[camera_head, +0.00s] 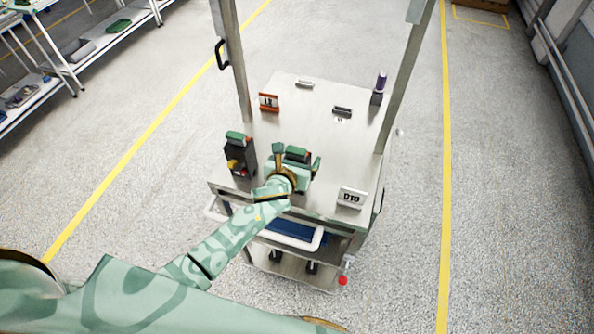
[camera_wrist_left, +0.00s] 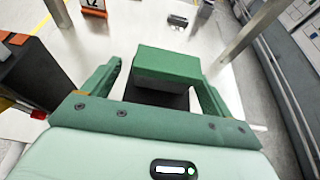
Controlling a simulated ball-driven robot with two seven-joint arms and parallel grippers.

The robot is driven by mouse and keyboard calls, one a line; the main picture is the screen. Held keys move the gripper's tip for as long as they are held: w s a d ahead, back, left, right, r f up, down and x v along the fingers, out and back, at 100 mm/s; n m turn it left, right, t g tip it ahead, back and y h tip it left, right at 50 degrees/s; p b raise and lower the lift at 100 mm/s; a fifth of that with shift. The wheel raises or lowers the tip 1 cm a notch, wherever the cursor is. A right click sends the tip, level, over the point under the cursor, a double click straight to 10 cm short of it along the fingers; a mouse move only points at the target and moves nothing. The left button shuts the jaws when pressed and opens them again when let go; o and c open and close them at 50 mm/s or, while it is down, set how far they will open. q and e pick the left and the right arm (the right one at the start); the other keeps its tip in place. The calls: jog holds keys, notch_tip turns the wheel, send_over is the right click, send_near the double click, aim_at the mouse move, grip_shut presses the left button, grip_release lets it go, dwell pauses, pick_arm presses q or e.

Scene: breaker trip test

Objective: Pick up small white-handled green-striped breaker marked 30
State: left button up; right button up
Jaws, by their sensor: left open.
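My left gripper (camera_head: 297,157) is open above the front middle of the metal cart top (camera_head: 318,130). In the left wrist view its two fingers (camera_wrist_left: 157,75) stand on either side of a dark block with a green top (camera_wrist_left: 168,63); I cannot tell whether they touch it. This block also shows between the fingers in the head view (camera_head: 298,153). No white handle, green stripe or number 30 can be read on it, so I cannot tell whether it is the breaker. My right gripper is not in view.
A dark device with a green top (camera_head: 239,155) stands left of the gripper. A white number sign (camera_head: 351,198) stands front right, an orange sign (camera_head: 268,102) back left. A small dark item (camera_head: 342,111) and a purple-topped holder (camera_head: 378,88) are behind. Posts flank the cart.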

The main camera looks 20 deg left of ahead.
pick_arm(q)
jog(key=shift+s, duration=0.1)
jog(key=c, duration=1.5)
jog(key=shift+r, duration=0.1)
grip_shut()
jog(key=shift+r, duration=0.1)
